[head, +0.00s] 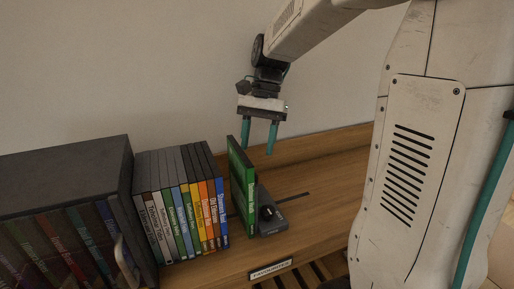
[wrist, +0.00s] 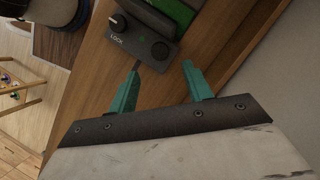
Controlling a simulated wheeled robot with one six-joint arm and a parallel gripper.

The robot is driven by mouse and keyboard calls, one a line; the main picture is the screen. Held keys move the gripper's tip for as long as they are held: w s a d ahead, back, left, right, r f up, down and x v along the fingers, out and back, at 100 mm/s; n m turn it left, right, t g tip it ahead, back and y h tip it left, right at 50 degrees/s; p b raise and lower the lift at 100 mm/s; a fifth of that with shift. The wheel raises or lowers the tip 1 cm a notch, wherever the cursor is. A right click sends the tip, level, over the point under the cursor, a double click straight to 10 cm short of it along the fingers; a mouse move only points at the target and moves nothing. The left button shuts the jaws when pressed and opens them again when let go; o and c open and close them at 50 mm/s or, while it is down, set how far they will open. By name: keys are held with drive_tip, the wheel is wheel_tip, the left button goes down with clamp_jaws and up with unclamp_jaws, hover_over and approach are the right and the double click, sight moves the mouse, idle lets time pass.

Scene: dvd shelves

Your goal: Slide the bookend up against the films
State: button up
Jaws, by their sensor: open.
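The bookend (head: 270,213) is a low dark grey block with a black knob, standing on the wooden shelf right of the films. In the wrist view the bookend (wrist: 150,44) shows its knob and the word LOCK. A green case (head: 243,187) with white lettering stands upright directly at its left side; I cannot tell whether they touch. The row of films (head: 183,205) stands further left, with a narrow gap between its blue end film (head: 222,212) and the green case. My gripper (head: 260,150) is open and empty, its teal fingers above and behind the bookend. In the wrist view the fingertips (wrist: 160,68) point towards it.
A dark box (head: 65,165) holding several more cases stands left of the films. The shelf (head: 325,172) is clear there. A label (head: 270,269) sits on the front edge, and a wall rises behind.

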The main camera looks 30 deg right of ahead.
drive_tip(key=shift+d, duration=0.3)
drive_tip(key=c, duration=0.9)
drive_tip(key=d+m, duration=0.1)
drive_tip(key=d, duration=0.1)
drive_tip(key=s+d+m, duration=0.1)
drive_tip(key=d, duration=0.1)
drive_tip(key=d+f+y, duration=0.1)
drive_tip(key=d, duration=0.1)
drive_tip(key=shift+s+d+m+t, duration=0.15)
drive_tip(key=shift+d+m+t, duration=0.1)
drive_tip(key=shift+m+t, duration=0.15)
clamp_jaws()
drive_tip(key=s+d+m+t+y, duration=0.2)
drive_tip(key=d+m+y, duration=0.15)
drive_tip(key=d, duration=0.25)
approach(260, 191)
drive_tip(key=shift+w+a+f+m+y, duration=0.25)
drive_tip(key=shift+a+f+m, duration=0.15)
drive_tip(key=shift+f, duration=0.25)
drive_tip(key=shift+a, duration=1.2)
drive_tip(key=shift+w+a, duration=0.1)
drive_tip(key=shift+a, duration=0.4)
